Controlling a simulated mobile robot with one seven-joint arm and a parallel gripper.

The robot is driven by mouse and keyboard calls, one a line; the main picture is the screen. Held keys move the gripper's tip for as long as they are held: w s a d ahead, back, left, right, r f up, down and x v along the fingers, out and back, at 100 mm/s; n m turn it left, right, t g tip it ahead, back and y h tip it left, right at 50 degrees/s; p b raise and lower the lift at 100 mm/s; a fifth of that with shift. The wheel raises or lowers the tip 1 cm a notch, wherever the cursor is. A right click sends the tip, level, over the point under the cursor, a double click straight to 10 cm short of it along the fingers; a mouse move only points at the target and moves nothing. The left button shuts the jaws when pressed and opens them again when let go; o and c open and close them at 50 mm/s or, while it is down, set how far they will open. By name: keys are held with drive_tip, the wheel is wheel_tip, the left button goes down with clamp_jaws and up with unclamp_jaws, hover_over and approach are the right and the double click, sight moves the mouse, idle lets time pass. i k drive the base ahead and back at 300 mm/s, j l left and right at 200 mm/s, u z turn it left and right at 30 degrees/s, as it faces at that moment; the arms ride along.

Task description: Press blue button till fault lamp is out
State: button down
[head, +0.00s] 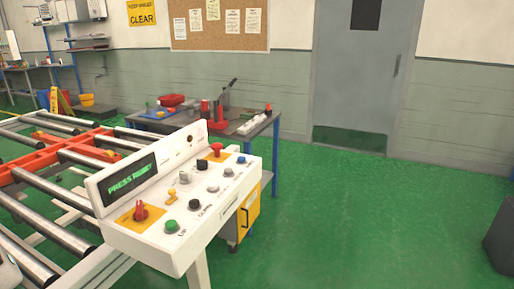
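A white control console (190,240) stands in the middle left of the head view. Its blue button (241,159) is the small one at the far right end of the sloped face, and nothing touches it. A green-lettered display (132,183) on the upright panel appears to read "PRESS RESET". A small dark round spot (190,138) sits on that panel right of the display. I cannot tell whether it is the fault lamp, and no lit lamp is clear. My gripper is not in view.
The console also carries a green button (171,226), a red switch (140,212) and a red mushroom button (216,149). A roller conveyor (60,236) lies to the left. A cluttered workbench (262,122) stands behind. Green floor (350,220) is open to the right.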

sight(241, 159)
drive_tip(key=i+l, duration=1.55)
drive_tip(key=i, duration=0.05)
